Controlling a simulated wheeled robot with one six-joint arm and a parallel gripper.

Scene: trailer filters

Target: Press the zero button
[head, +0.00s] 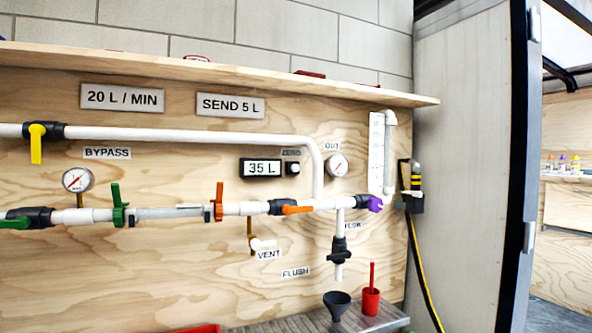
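The zero button (292,168) is a small dark square unit with a light round centre, on the plywood panel just right of the black display (262,168) reading "35 L". A small "ZERO" label (291,153) sits right above it. Nothing covers the button. It is too small to tell whether it is pressed in. My gripper is not in view.
White pipes with coloured valves run below the display, with an orange handle (297,210) close under the button. A gauge (337,165) is to its right. A wooden shelf (330,90) juts out above. A grey door (465,170) stands at the right.

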